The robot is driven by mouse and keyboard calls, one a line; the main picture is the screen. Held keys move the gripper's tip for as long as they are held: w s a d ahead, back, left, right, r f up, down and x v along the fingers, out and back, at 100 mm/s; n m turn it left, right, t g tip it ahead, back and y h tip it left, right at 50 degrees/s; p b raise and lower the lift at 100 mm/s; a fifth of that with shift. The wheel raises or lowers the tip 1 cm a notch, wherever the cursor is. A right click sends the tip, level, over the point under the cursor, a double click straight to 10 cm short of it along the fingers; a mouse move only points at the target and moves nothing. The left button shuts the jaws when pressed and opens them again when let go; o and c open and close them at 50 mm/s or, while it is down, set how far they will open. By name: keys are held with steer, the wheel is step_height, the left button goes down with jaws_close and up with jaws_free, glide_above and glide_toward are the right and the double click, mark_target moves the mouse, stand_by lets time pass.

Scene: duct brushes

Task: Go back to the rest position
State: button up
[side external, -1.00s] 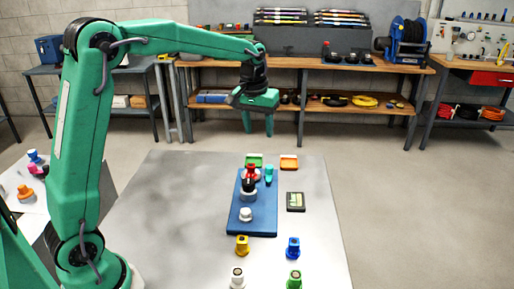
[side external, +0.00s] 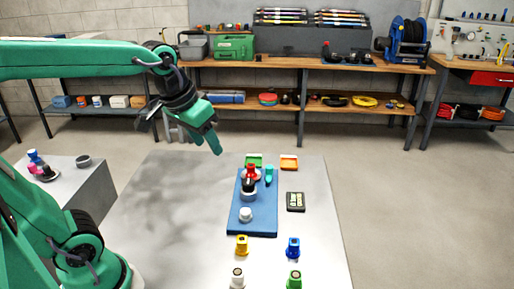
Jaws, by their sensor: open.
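My gripper (side external: 196,138) is green with a black wrist. It hangs above the far left part of the grey table (side external: 165,215), pointing down and tilted to the right. It is open, and I see nothing between its fingers. It is apart from every object on the table. The blue board (side external: 253,222) lies right of it and carries a black and red piece (side external: 249,180) and a white piece (side external: 246,214).
Yellow (side external: 242,245), blue (side external: 293,247), white (side external: 237,278) and green (side external: 294,280) pieces stand at the table's near side. Green (side external: 254,160) and orange (side external: 289,162) trays sit at the far edge. A small dark box (side external: 295,201) lies right of the board. The table's left part is clear.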

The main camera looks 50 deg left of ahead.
steer(key=s+d+f+m+t, duration=0.1)
steer(key=s+f, duration=0.2)
steer(key=s, duration=0.4)
steer(key=shift+s, duration=0.2)
